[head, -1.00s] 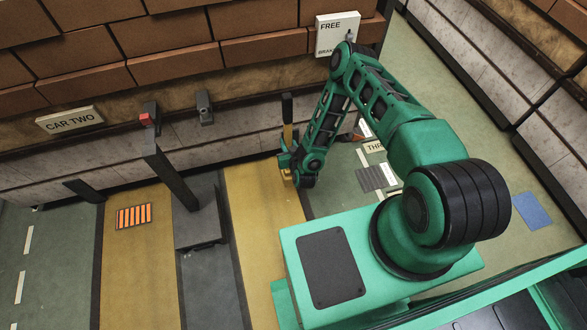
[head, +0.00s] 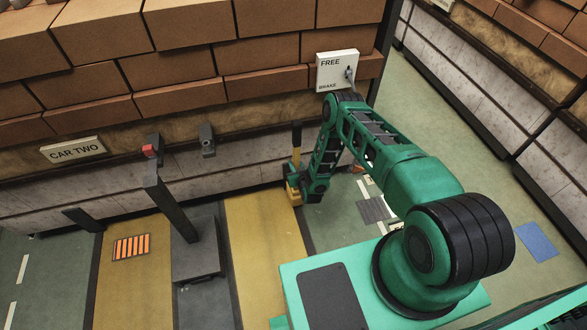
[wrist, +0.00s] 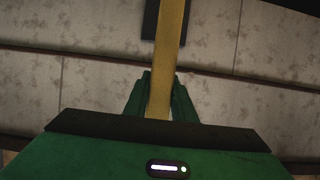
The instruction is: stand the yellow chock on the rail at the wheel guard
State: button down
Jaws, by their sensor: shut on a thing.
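My gripper (head: 296,178) is shut on the yellow handle of the yellow chock (head: 294,195). The black-tipped handle (head: 296,140) points up, and the chock's yellow lower part shows below my gripper. It is low, near the right edge of the right yellow floor band, close to the wall. I cannot tell whether it touches the floor. In the wrist view the handle (wrist: 168,60) stands between the green fingers, with its black end at the top; the chock's foot is hidden. I cannot surely tell which part is the rail or the wheel guard.
A dark post (head: 173,208) on a grey base stands left of the chock. An orange-striped plate (head: 131,247) lies on the left yellow band. A CAR TWO sign (head: 73,150) and a FREE brake panel (head: 337,69) are on the brick-loaded wall. The right yellow band (head: 265,250) looks clear.

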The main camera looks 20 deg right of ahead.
jog(key=shift+w+f, duration=0.15)
jog(key=shift+f, duration=1.85)
jog(key=c, duration=1.8)
grip_release()
jog(key=shift+f, duration=0.2)
jog(key=shift+c, duration=0.2)
jog(key=o, duration=0.4)
jog(key=shift+c, duration=0.2)
jog(key=shift+r, duration=0.15)
jog(key=v, duration=1.2)
